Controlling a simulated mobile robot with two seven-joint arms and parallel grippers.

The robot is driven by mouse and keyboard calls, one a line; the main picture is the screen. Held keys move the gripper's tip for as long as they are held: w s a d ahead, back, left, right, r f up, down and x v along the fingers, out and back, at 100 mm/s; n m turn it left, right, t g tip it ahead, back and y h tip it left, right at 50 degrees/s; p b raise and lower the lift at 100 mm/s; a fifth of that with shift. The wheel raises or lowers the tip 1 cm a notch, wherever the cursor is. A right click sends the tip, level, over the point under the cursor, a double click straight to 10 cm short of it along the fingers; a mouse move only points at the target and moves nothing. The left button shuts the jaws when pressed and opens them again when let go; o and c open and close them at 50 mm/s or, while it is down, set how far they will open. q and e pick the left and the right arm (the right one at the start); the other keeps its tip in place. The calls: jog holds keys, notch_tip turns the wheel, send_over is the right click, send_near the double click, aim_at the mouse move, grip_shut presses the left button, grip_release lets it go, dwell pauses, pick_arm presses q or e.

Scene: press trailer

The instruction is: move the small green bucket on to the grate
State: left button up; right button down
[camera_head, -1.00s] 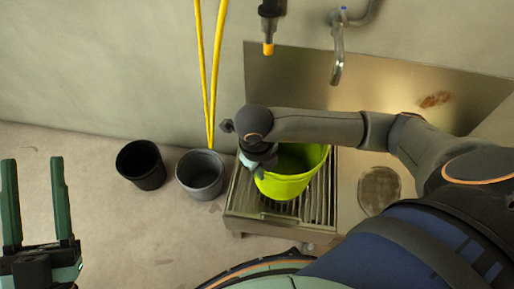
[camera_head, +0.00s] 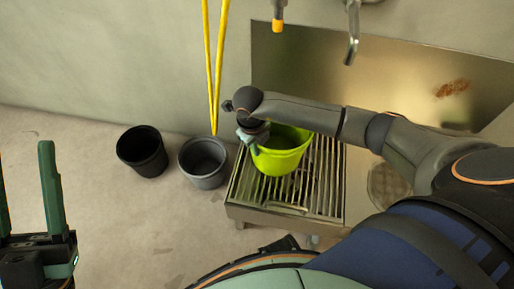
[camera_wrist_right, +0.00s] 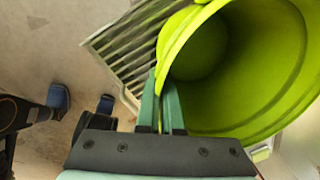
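The small green bucket (camera_head: 282,160) is upright over the left part of the metal grate (camera_head: 325,180) in the head view. I cannot tell whether its base touches the bars. My right gripper (camera_head: 257,140) is at the bucket's left rim. In the right wrist view its two fingers (camera_wrist_right: 162,105) are close together with the rim of the bucket (camera_wrist_right: 205,60) between them. The grate also shows there behind the bucket (camera_wrist_right: 135,45). My left gripper (camera_head: 27,190) is open and empty at the left edge of the head view.
A black bucket (camera_head: 142,152) and a grey bucket (camera_head: 203,163) stand on the floor left of the grate. A yellow hose (camera_head: 213,70) hangs on the wall above. A tap (camera_head: 352,35) and a nozzle (camera_head: 278,15) are at the top. A metal splash panel (camera_head: 400,75) backs the sink.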

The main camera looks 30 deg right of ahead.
jog(key=shift+r, duration=0.1)
jog(key=c, duration=1.5)
grip_release()
jog(key=shift+f, duration=0.2)
jog(key=o, duration=0.4)
jog(key=shift+r, duration=0.1)
